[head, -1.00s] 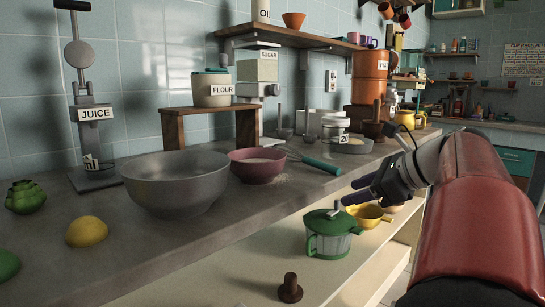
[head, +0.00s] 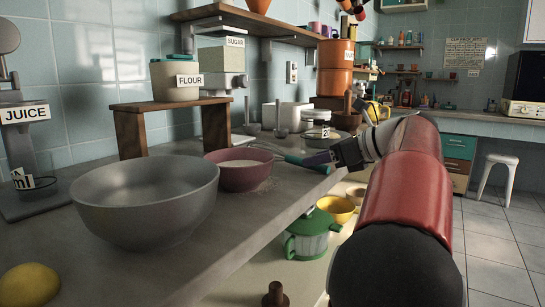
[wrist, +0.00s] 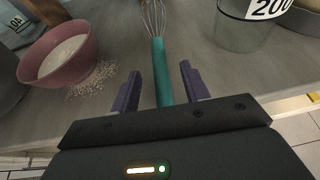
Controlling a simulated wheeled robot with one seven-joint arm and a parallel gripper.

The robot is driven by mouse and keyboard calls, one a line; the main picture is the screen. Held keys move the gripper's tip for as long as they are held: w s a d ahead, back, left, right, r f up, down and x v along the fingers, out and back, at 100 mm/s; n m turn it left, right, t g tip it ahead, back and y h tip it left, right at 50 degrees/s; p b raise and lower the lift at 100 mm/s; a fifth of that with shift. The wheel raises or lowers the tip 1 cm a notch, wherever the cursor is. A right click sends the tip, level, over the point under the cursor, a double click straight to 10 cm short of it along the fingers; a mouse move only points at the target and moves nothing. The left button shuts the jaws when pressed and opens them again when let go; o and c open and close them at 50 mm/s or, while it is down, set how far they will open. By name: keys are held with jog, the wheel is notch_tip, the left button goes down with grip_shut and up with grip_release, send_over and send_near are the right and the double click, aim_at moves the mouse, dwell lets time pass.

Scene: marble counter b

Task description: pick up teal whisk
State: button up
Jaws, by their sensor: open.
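The teal whisk (wrist: 161,75) lies on the counter, with its wire end pointing away in the wrist view. In the head view its teal handle (head: 309,162) shows between the pink bowl and my gripper. My gripper (wrist: 157,85) is open, with one purple finger on each side of the handle. The near end of the handle is hidden behind the gripper body. In the head view my gripper (head: 320,160) is at the counter's front edge, by the handle.
A pink bowl (wrist: 62,58) of white powder stands left of the whisk, with powder spilled beside it. A container marked 200 (wrist: 246,28) stands to the right. A large grey bowl (head: 146,205) is farther left. A green lidded pot (head: 303,236) and yellow bowl (head: 337,208) sit on the shelf below.

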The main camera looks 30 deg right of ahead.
aim_at(284, 157)
jog(key=x, duration=0.4)
jog(key=shift+w+a, duration=0.15)
jog(key=shift+w, duration=0.1)
jog(key=shift+c, duration=0.3)
grip_shut()
